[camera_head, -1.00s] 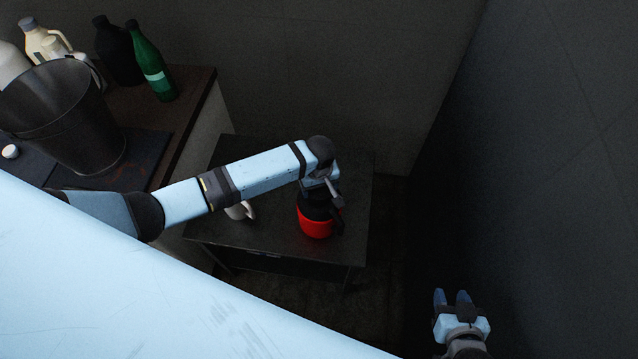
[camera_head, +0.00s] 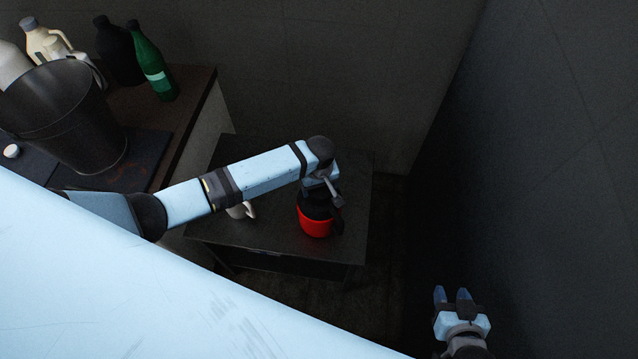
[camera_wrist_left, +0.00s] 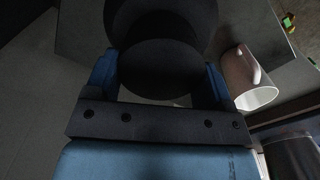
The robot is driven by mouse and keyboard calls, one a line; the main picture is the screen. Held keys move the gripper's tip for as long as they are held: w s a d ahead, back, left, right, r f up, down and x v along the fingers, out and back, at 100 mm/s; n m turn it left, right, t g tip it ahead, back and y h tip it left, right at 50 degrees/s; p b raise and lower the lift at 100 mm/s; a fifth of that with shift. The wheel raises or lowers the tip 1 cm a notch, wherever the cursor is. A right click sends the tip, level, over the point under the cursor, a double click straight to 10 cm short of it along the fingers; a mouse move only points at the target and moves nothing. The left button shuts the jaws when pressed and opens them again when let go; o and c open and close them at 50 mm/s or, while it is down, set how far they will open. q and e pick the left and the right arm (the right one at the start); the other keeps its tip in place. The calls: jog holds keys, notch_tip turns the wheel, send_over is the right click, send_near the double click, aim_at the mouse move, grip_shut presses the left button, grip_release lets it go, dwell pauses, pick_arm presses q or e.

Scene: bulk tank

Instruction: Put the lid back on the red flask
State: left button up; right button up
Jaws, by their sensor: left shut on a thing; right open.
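The red flask (camera_head: 315,228) stands upright on the small dark table, with a black handle on its right side. My left gripper (camera_head: 320,190) is directly above it. In the left wrist view, its two blue fingers (camera_wrist_left: 160,74) are shut on a round black thing, which looks like the lid (camera_wrist_left: 158,68). Another dark round shape lies behind it. In the head view the black parts merge, so I cannot tell whether the lid touches the flask or is seated. My right gripper (camera_head: 453,297) is open and empty at the lower right, away from the table.
A white mug (camera_head: 246,210) stands left of the flask, partly behind my left arm; it also shows in the left wrist view (camera_wrist_left: 247,80). The small table (camera_head: 270,240) has bare room around them. A counter holds a dark bucket (camera_head: 70,125) and a green bottle (camera_head: 152,68).

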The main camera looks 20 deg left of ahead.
dwell(0.4)
pick_arm(q)
jog(key=o, duration=0.9)
jog(key=shift+c, duration=0.2)
jog(key=shift+r+p, duration=1.2)
jog(key=shift+r, duration=2.3)
grip_shut()
